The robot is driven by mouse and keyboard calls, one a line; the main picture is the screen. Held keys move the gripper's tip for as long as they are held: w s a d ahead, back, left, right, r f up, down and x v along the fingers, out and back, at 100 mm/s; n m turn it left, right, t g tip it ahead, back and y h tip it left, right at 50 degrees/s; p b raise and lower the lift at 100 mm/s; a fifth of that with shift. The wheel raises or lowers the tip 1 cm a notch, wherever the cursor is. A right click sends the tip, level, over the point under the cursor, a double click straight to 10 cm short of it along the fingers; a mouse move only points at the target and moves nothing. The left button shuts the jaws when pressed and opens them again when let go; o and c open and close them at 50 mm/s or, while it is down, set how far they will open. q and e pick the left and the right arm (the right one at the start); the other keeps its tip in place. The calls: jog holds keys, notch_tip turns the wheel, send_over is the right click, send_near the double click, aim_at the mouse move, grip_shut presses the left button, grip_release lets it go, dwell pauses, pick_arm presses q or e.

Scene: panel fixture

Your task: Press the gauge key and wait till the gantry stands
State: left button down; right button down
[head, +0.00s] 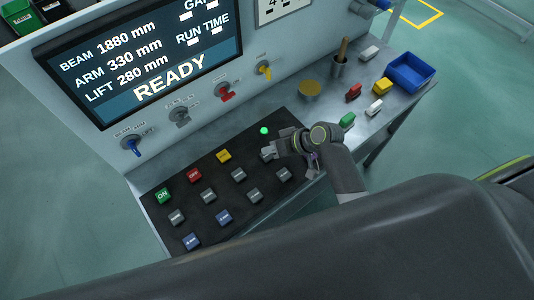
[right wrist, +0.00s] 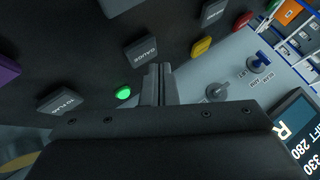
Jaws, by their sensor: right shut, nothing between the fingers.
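The gauge key (right wrist: 142,50) is a dark grey square key whose label reads upside down in the right wrist view. In the head view the key labels are too small to tell it apart surely. My right gripper (head: 267,153) is shut and empty over the right part of the black key panel (head: 211,222). In the right wrist view its fingertips (right wrist: 158,72) appear just beside the gauge key; contact cannot be told. A lit green lamp (head: 264,130) is beside the gripper. The display (head: 150,62) reads READY. My left gripper is not in view. I cannot make out a gantry.
Green (head: 162,195), red (head: 194,175) and yellow (head: 223,156) keys line the panel's back row. Several knobs are on the upright board behind.

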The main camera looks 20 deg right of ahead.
jog(key=shift+f, duration=0.1)
dwell(0.4)
jog(key=shift+f, duration=0.35)
